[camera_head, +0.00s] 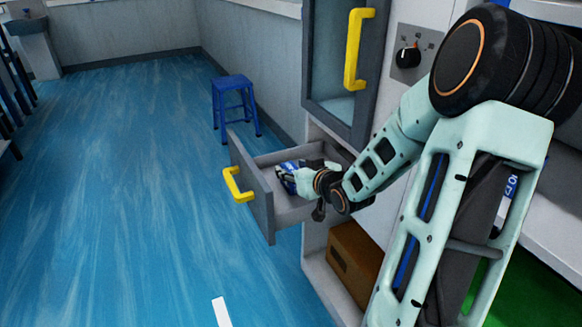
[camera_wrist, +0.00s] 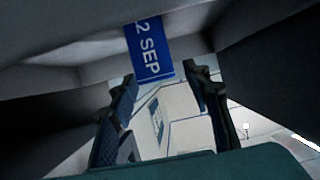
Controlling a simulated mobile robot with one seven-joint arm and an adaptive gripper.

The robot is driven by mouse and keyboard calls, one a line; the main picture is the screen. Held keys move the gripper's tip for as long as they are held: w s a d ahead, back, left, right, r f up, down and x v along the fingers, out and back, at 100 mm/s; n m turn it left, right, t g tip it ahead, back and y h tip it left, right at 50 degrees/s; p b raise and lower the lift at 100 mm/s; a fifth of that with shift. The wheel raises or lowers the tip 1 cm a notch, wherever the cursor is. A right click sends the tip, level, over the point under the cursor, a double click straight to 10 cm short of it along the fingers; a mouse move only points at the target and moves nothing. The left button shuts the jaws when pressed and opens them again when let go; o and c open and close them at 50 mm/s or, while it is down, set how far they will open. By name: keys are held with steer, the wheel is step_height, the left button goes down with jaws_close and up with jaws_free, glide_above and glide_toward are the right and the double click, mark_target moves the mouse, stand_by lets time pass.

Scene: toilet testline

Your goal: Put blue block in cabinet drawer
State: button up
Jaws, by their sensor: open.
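The cabinet drawer (camera_head: 250,190), grey with a yellow handle, is pulled open in the head view. My gripper (camera_head: 287,176) reaches down into it from the right. In the wrist view my gripper (camera_wrist: 160,74) is open, with its two dark fingers apart. A blue block (camera_wrist: 148,48) with white lettering "2 SEP" shows just past the fingertips, against grey drawer surfaces. It is not clamped between the fingers. Whether it touches a fingertip or rests fully on the drawer floor, I cannot tell. In the head view the gripper's blue and dark parts hide most of the block.
Above the drawer is a glass-fronted cabinet door (camera_head: 325,55) with a yellow handle (camera_head: 353,50). A brown box (camera_head: 354,262) sits in the opening below. A blue stool (camera_head: 234,102) stands behind. The blue floor (camera_head: 130,190) to the left is largely clear.

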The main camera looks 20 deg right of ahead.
steer(key=p+v, duration=0.1)
steer(key=v, duration=0.9)
steer(key=shift+s+r, duration=0.2)
steer(key=shift+s, duration=0.1)
